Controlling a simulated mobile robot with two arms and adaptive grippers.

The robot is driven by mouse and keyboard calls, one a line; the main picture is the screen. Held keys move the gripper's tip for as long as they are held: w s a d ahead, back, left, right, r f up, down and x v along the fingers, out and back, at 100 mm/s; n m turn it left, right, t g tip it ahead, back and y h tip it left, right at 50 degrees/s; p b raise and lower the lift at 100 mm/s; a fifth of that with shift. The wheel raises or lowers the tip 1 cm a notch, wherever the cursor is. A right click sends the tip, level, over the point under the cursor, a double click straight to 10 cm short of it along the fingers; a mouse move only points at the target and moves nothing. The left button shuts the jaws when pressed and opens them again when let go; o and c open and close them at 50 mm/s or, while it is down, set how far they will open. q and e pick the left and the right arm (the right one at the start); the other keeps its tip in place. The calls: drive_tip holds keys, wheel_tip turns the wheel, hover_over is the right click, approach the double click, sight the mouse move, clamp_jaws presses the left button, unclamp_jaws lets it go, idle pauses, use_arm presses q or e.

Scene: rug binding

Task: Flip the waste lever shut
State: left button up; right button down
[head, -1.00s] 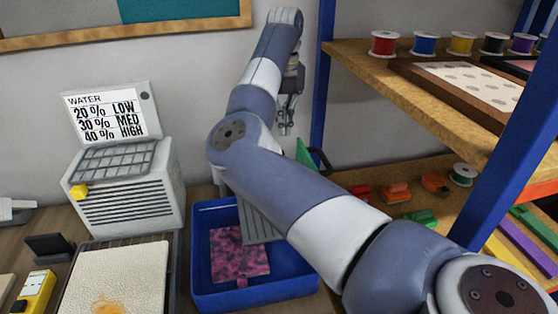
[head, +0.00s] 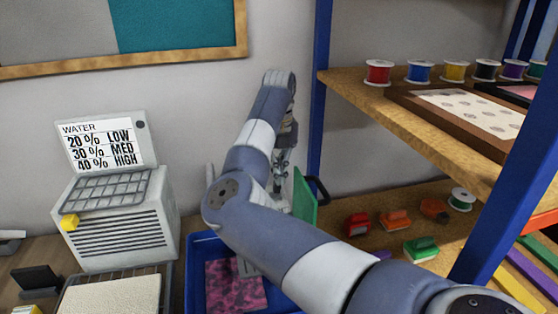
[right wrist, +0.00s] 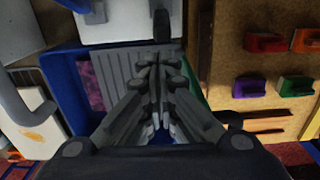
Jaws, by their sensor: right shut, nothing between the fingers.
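My right gripper (head: 279,178) is shut and empty, pointing down behind my right forearm. It is just left of an upright green panel (head: 305,203). In the right wrist view its shut fingers (right wrist: 160,85) fill the middle, over the grey ribbed board (right wrist: 114,76). A dark upright piece (right wrist: 161,22) stands against a white surface beyond the fingers; I cannot tell if it is the waste lever. A black handle (head: 319,188) sticks out on the right of the green panel. No part is clearly recognisable as the waste lever. My left gripper is not in view.
A blue tray (head: 194,272) with a pink-purple patterned piece (head: 236,288) is below my forearm. A white box with a WATER card (head: 103,143) stands left. Blue-posted shelves with spools (head: 378,72) and colored blocks (head: 421,248) bound the right side.

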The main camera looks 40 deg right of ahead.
sight(279, 187)
drive_tip(key=shift+f+p, duration=0.65)
drive_tip(key=shift+f, duration=1.8)
